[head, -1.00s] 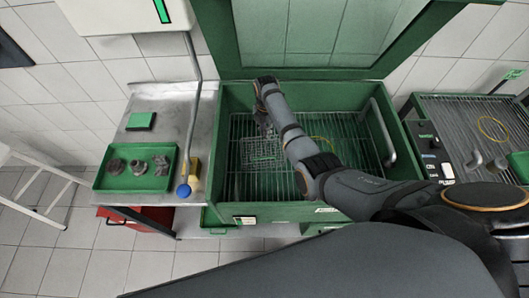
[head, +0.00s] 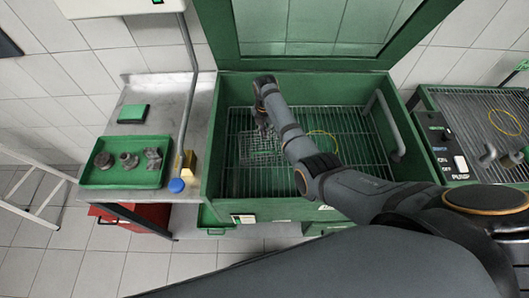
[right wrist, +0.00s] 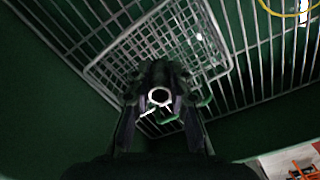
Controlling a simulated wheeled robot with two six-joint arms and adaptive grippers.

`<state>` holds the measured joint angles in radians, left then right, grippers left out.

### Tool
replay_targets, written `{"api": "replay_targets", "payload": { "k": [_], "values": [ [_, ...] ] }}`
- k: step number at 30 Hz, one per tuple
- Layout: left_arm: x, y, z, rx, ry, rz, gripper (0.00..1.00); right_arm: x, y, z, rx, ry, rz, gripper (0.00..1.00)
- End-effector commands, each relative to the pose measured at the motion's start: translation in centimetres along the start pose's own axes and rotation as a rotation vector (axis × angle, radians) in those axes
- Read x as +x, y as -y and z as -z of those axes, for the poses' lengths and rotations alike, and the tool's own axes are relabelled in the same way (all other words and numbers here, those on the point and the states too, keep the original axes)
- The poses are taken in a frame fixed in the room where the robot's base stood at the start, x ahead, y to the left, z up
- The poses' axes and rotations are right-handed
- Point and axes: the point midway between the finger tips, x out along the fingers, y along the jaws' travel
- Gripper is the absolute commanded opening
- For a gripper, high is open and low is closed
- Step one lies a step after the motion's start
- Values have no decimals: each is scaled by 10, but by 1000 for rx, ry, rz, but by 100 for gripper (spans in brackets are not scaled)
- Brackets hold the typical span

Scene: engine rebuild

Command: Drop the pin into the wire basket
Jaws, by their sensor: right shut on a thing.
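The wire basket (head: 257,149) lies on the bar grate inside the green wash basin. My right gripper (head: 265,125) is over the basket, with the arm crossing the basin from the right. In the right wrist view my right gripper (right wrist: 160,105) is shut on the pin (right wrist: 160,96), seen end-on as a pale ring with a dark centre. The basket (right wrist: 150,45) shows as a fine mesh beyond the fingers. The gripper hides part of the basket, and its exact height above it is hard to tell. My left gripper is not in view.
The green basin (head: 213,140) has raised walls and an open lid at the back. A yellow ring (head: 322,134) lies right of the basket. At left, a steel bench holds a green tray (head: 92,178) of metal parts. A grey pipe (head: 191,95) rises beside the basin.

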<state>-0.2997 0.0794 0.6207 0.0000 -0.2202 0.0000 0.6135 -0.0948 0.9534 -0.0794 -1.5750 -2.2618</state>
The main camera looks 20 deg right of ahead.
Motion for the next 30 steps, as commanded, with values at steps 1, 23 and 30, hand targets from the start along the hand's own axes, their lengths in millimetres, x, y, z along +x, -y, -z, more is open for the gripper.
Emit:
{"api": "replay_targets", "payload": {
  "k": [1, 23, 30],
  "values": [
    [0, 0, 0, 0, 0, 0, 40, -1, 0, 0, 0, 0, -1, 0],
    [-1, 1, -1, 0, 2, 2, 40, -12, -1, -1, 0, 2, -3, 46],
    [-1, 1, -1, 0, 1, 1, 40, -68, -1, 0, 0, 3, -4, 46]
  ]
}}
